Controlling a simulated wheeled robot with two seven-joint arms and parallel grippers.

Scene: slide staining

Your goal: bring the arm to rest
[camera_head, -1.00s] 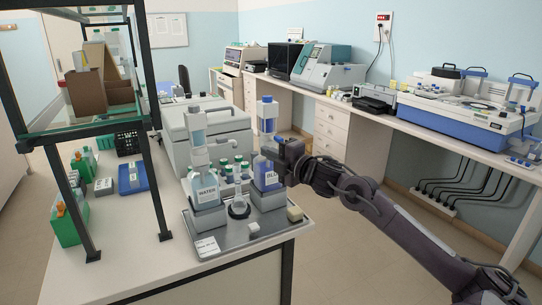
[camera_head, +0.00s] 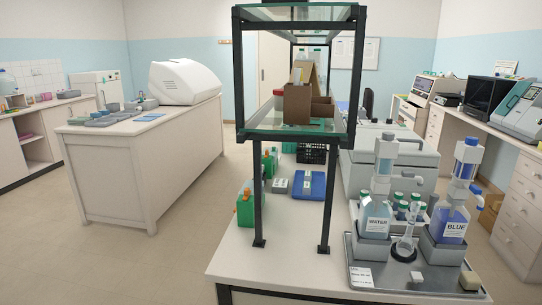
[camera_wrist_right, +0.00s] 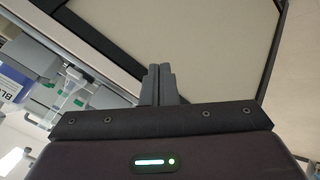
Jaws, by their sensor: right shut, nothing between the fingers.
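My right gripper (camera_wrist_right: 158,84) shows in the right wrist view with its two fingers together and nothing between them. It is apart from the bench things there. The blue-labelled bottle (camera_wrist_right: 14,82) shows at that view's left edge. Neither of my arms is in the head view. In the head view, the water bottle (camera_head: 375,218) and the blue bottle (camera_head: 450,222) stand upright in grey holders on a metal tray (camera_head: 400,277). A small glass flask (camera_head: 404,248) stands between them.
A black-framed shelf (camera_head: 328,180) with glass boards rises from the bench (camera_head: 290,262). A cardboard holder (camera_head: 298,104) sits on it.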

